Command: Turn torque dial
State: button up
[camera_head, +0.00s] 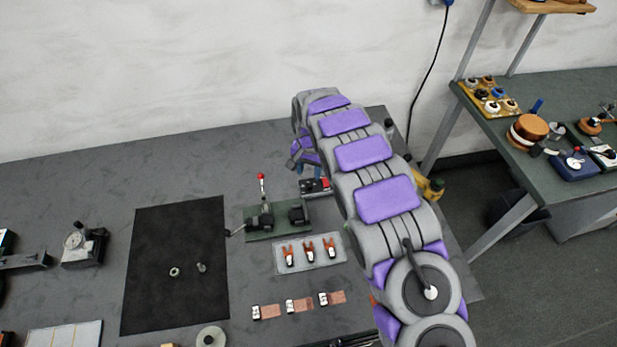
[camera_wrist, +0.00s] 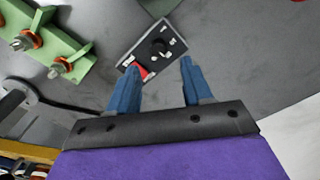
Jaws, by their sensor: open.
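A small dark box (camera_wrist: 135,51) with a round black dial (camera_wrist: 159,46), white markings and a red part at its near corner lies just beyond my fingertips in the wrist view. I cannot tell where the dial points. The same box (camera_head: 315,187) shows in the head view below the end of my arm, partly hidden by it. My gripper (camera_wrist: 160,70) has its two blue fingers apart with nothing between them. In the head view my gripper (camera_head: 303,163) is mostly hidden behind my arm.
A green fixture (camera_head: 278,232) with a red-tipped lever stands beside the box. A pale tray (camera_head: 297,266) of orange-handled tools lies in front of it. A black mat (camera_head: 170,300) with small metal parts lies at left. A yellow object (camera_head: 430,189) is right of my arm.

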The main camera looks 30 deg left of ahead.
aim_at(310, 183)
notch_tip(310, 183, up, 11)
jog(key=shift+p, duration=0.4)
jog(key=shift+a+f, duration=0.1)
jog(key=s+d+r+m+b, duration=0.15)
jog(key=d+r, duration=0.25)
jog(key=d, duration=0.6)
jog(key=s+d+r+h, duration=0.15)
jog(key=d+r, duration=0.25)
jog(key=d, duration=0.5)
jog(key=s+d+r+y, duration=0.15)
jog(key=d+r, duration=0.25)
jog(key=d, duration=0.6)
jog(key=s+d+r+g+b, duration=0.1)
jog(key=s+d+r, duration=0.1)
jog(key=s+d, duration=1.2)
jog(key=s+f, duration=0.2)
jog(key=s, duration=0.6)
jog(key=s+d+f+b, duration=0.1)
jog(key=s, duration=0.8)
jog(key=shift+f+g, duration=0.35)
jog(key=shift+g, duration=0.05)
